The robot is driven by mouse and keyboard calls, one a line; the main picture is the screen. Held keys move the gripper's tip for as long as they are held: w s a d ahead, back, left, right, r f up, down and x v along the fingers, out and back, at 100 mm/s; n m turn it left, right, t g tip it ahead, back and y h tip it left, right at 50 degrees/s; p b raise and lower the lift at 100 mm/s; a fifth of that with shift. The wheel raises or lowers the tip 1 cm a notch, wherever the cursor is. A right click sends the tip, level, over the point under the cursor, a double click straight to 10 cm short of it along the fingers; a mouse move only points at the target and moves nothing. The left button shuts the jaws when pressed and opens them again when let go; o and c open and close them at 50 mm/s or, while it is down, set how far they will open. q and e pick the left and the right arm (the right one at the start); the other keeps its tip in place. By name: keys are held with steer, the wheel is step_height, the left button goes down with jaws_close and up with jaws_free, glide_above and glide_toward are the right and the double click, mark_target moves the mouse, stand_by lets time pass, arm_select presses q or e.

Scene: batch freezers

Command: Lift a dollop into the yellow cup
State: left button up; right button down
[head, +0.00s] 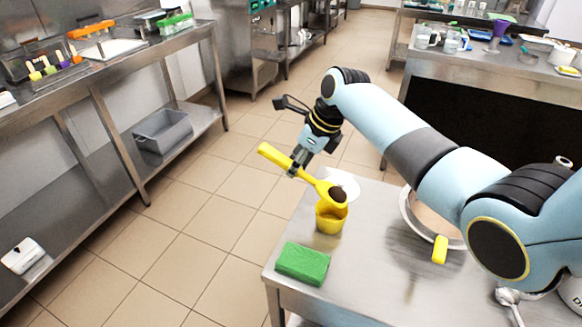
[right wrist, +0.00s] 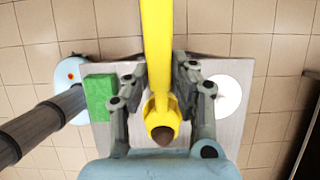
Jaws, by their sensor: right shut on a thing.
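My right gripper (head: 299,164) is shut on the handle of a yellow scoop (head: 290,165), which also shows between the jaws in the right wrist view (right wrist: 157,45). The scoop's bowl holds a dark brown dollop (head: 337,194), also seen in the wrist view (right wrist: 163,137). The bowl is over the yellow cup (head: 329,219), which stands upright on the steel table. Whether the bowl touches the cup's rim, and what is inside the cup, I cannot tell. In the wrist view the cup is mostly hidden under the scoop. My left gripper is not in view.
A green sponge-like block (head: 302,263) lies at the table's front left, near the cup. A white round disc (head: 343,184) lies behind the cup. A large round pan (head: 406,208) is partly hidden behind my right arm. The table's (head: 375,280) front middle is clear.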

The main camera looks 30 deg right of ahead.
mark_target(311, 177)
steer(key=s+d+r+t+y+p, duration=0.2)
steer(key=r+t, duration=0.1)
steer(key=shift+s+d+y, duration=0.1)
steer(key=shift+s+y, duration=0.15)
steer(key=shift+y, duration=0.15)
steer(key=s+d+t+y+b, duration=0.1)
steer(key=b, duration=0.1)
steer(key=s+d+r+t+y+b, duration=0.1)
steer(key=t+b, duration=0.1)
steer(key=b, duration=0.1)
steer(key=shift+s+d+t+y, duration=0.1)
steer(key=shift+s+t+y, duration=0.2)
steer(key=shift+s+d+r+t+y+b, duration=0.3)
steer(key=shift+s+r+y+b, duration=0.1)
steer(key=shift+b, duration=0.65)
